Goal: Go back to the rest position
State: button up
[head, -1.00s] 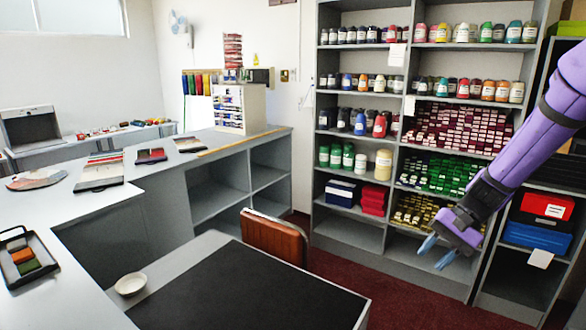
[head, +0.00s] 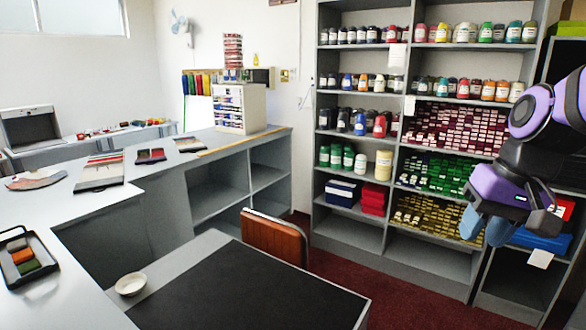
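My gripper (head: 485,228) is at the right of the head view, hanging in front of the shelving. Its two light blue fingertips point down and stand apart, with nothing seen between them. My purple and black arm is folded at the right edge and covers part of the red and blue boxes behind it.
A grey shelf unit (head: 388,160) with jars and colour blocks stands behind my gripper. A black-topped desk (head: 250,290) with a white bowl (head: 130,284) and a brown chair (head: 274,237) are in front. A black tray (head: 45,262) lies on the left counter (head: 70,215).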

jog(key=s+d+r+n+t+h, duration=0.1)
jog(key=s+r+n+t+h, duration=0.1)
jog(key=s, duration=0.7)
jog(key=shift+d+r+t, duration=0.15)
jog(key=shift+r+t, duration=0.65)
jog(key=shift+r, duration=0.5)
